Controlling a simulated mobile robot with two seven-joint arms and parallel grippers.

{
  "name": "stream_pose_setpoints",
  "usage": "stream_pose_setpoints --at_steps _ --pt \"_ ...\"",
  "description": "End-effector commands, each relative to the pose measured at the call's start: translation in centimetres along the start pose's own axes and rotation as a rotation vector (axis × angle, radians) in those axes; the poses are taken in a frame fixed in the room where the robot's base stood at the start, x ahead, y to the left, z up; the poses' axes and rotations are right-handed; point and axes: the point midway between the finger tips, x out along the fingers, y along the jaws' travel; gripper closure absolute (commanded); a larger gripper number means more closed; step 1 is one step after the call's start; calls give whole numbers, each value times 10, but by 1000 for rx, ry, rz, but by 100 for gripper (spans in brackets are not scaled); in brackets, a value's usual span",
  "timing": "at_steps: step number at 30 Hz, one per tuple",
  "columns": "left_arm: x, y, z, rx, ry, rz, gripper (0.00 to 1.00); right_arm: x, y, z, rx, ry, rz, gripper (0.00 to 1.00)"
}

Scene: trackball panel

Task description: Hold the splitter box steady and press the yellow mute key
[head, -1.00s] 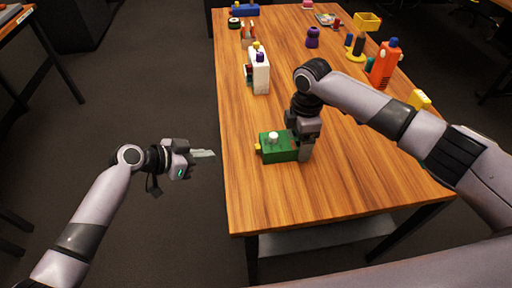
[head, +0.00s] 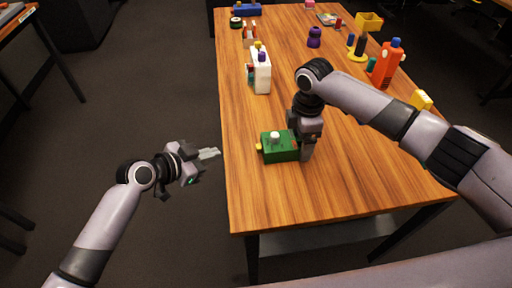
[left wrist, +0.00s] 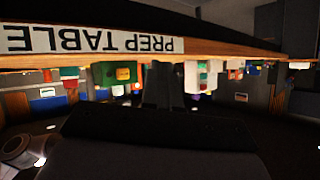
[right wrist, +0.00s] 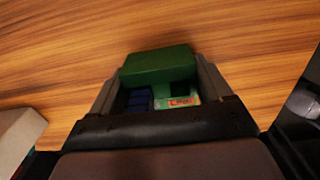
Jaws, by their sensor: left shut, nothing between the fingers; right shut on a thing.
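The green splitter box (head: 281,154) sits on the wooden table near its left edge, with a pale knob on top. The yellow mute key (head: 259,147) sticks out of its left side. My right gripper (head: 306,151) is shut on the box's right end; the right wrist view shows the box (right wrist: 157,63) between the fingers. My left gripper (head: 209,153) is shut and empty, off the table's left edge, left of the key and apart from it. In the upside-down left wrist view, the box (left wrist: 103,75) and key (left wrist: 123,73) face the left fingers (left wrist: 163,90).
A white box (head: 261,74) with coloured parts stands farther back on the left. An orange bottle (head: 386,66), a purple object (head: 314,37) and a yellow bin (head: 369,21) stand at the back right. The tabletop (head: 335,190) in front of the green box is clear.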

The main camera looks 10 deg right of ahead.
Motion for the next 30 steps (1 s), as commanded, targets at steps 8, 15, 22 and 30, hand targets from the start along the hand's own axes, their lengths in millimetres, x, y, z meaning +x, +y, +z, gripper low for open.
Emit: stream_pose_setpoints --at_steps 8,15,22,30 --pt "29 21 -22 -1 3 1 100 0 0 0 0 1 1 56" --pt "46 33 -34 1 0 1 100 0 0 0 0 1 1 56" --pt "50 37 -37 1 0 0 100 0 0 0 0 1 1 56" --pt "50 37 -37 1 0 0 100 0 0 0 0 1 1 56"
